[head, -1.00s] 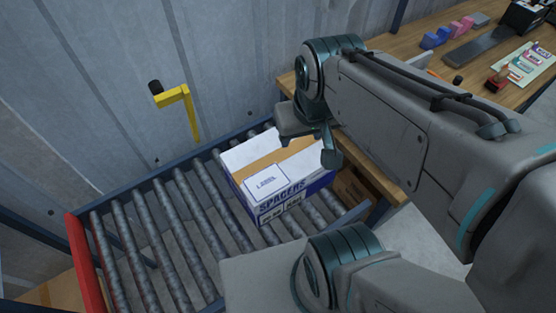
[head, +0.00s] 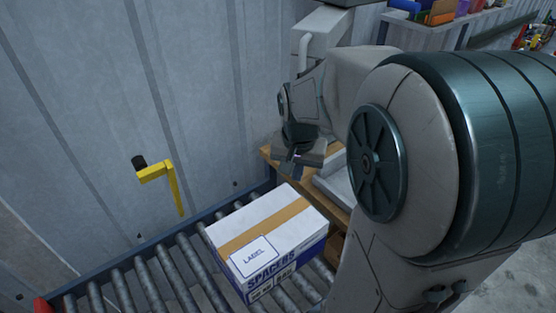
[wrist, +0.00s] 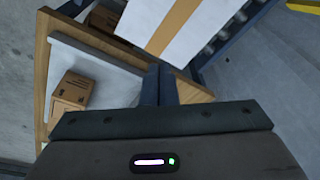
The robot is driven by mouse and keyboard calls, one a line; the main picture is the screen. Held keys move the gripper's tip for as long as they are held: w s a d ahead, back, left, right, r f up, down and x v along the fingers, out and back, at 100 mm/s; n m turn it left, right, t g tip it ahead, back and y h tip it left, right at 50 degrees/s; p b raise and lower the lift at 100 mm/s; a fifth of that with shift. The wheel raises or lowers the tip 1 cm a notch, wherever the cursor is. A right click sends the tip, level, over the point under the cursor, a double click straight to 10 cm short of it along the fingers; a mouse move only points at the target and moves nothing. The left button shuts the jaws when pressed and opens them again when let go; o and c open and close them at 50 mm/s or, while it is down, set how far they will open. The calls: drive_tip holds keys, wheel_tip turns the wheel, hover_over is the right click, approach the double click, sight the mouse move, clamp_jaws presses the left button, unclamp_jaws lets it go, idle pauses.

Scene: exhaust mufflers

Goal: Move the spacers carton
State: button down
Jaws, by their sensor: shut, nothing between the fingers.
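The spacers carton (head: 266,234) is a white-topped box with blue printed sides, a tan tape strip and a white label. It rests upright on the roller conveyor (head: 163,278), near the conveyor's end by the wooden table. In the wrist view part of the carton's top (wrist: 180,28) shows at the upper middle. My gripper (head: 292,166) is just behind the carton in the head view, above the table's edge, and looks apart from it. In the wrist view the two fingers (wrist: 159,84) are together with nothing between them.
A yellow crank handle (head: 162,180) sticks out near the corrugated wall behind the conveyor. In the wrist view, a small brown carton (wrist: 73,92) sits on a grey plate (wrist: 95,60) on the wooden table (wrist: 42,50).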

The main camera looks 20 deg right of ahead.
drive_tip(key=w+d+f+m+g, duration=0.1)
drive_tip(key=w+d+f+m, duration=0.3)
drive_tip(key=w+d+f, duration=0.15)
drive_tip(key=m+b, duration=0.1)
drive_tip(key=m, duration=0.3)
approach(309, 204)
drive_tip(key=w+d+f, duration=0.3)
drive_tip(key=w+d, duration=0.1)
drive_tip(key=d, duration=0.2)
drive_tip(key=shift+g+y, duration=0.4)
wheel_tip(309, 204, down, 10)
drive_tip(key=shift+a+f+p, duration=0.15)
drive_tip(key=shift+f+p, duration=0.1)
drive_tip(key=shift+p, duration=0.5)
drive_tip(key=a, duration=0.2)
drive_tip(key=s+a+p, duration=0.1)
drive_tip(key=shift+a+r, duration=0.1)
drive_tip(key=shift+a, duration=0.25)
